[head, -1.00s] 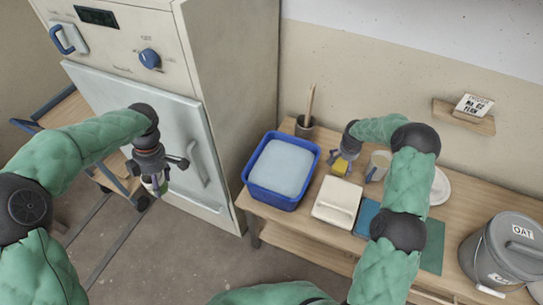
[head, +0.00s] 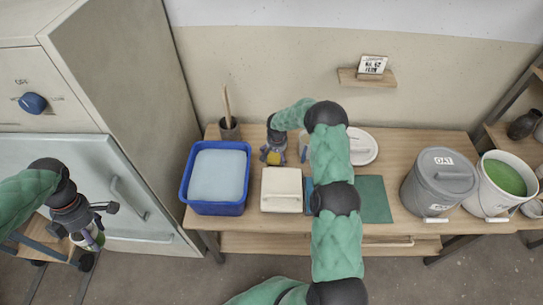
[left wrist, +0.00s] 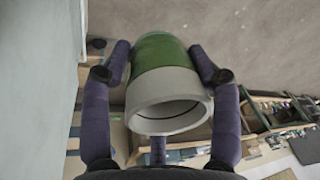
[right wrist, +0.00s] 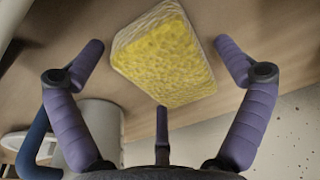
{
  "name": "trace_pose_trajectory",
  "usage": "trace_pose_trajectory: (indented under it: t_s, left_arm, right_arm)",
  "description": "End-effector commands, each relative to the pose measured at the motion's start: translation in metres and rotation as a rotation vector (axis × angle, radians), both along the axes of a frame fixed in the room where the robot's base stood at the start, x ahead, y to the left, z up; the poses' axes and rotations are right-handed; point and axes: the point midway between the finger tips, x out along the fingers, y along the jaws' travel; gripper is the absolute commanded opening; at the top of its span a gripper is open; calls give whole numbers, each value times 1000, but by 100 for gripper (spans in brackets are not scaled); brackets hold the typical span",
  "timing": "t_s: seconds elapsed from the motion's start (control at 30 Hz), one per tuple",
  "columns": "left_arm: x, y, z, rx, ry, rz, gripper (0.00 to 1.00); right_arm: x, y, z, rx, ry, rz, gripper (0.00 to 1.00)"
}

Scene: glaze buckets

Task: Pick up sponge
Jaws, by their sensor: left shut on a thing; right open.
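The yellow sponge (right wrist: 165,55) lies on the wooden table and shows large in the right wrist view. In the head view it is a small yellow patch (head: 273,158) under my right gripper (head: 272,153). In the right wrist view my right gripper (right wrist: 160,75) is open, with its fingers on either side of the sponge and no visible contact. My left gripper (head: 90,225) is shut on a cup, green at one end and pale grey at the other (left wrist: 165,95), away from the table near the oven.
A blue basin of water (head: 245,180) and a cream lidded box (head: 281,204) stand near the sponge. A mug (right wrist: 100,125) is close to my right gripper. A brush pot (head: 229,130) stands behind. Grey lidded bucket (head: 430,190) and green glaze bucket (head: 480,195) stand right.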

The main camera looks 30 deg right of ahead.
Motion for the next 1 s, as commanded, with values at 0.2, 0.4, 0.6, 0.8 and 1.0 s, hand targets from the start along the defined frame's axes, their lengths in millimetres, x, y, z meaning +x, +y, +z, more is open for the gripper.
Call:
trace_pose_trajectory:
  t_s: [0.2,0.4,0.6,0.8,1.0]
  left_arm:
    - [0,0,-3,0,-1,0,22]
    - [0,0,-5,0,-1,0,22]
    - [0,0,-5,0,-1,0,22]
    - [0,0,-5,0,-1,0,22]
    - [0,0,-5,0,-1,0,22]
  right_arm:
    - [0,0,-2,0,0,0,100]
    - [0,0,-3,0,0,0,100]
    - [0,0,-3,0,0,0,100]
    - [0,0,-3,0,0,0,60]
    - [0,0,-3,0,0,0,59]
